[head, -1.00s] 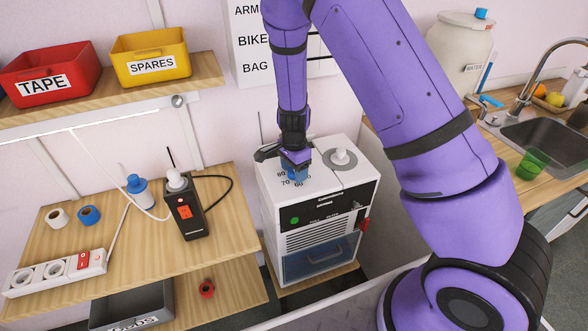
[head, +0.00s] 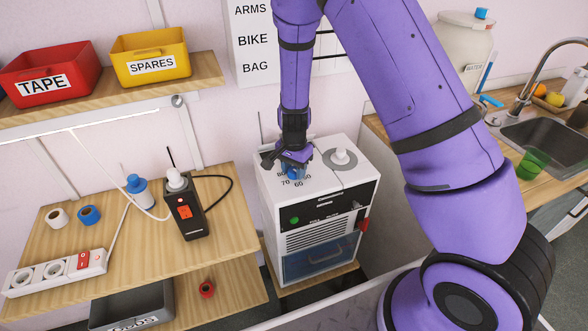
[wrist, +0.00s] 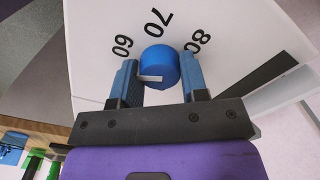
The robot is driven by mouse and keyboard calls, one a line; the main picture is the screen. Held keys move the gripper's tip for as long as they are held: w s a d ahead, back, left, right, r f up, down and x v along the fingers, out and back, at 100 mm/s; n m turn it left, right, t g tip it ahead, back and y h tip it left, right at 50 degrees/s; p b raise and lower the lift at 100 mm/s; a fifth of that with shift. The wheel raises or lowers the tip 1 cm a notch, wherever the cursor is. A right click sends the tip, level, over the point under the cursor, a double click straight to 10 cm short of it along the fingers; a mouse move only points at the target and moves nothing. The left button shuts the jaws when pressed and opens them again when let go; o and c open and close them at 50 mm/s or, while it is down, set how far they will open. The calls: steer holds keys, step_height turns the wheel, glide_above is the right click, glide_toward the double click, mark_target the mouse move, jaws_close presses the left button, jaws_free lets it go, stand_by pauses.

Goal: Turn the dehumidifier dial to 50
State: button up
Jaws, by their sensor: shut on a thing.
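A round grey plate with a white knob (head: 341,158) sits beside the dial on the top. A red item (head: 364,224) is on the unit's right side. A wooden bench (head: 110,235) with a black device (head: 187,215) is left; a sink counter (head: 475,140) is right.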

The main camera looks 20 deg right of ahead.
mark_target(294, 170)
steer(key=n, duration=0.3)
steer(key=shift+n, duration=2.2)
steer(key=o, duration=0.9)
steer(key=shift+r, duration=0.1)
step_height(294, 170, up, 11)
steer(key=shift+f, duration=0.2)
steer(key=shift+r, duration=0.1)
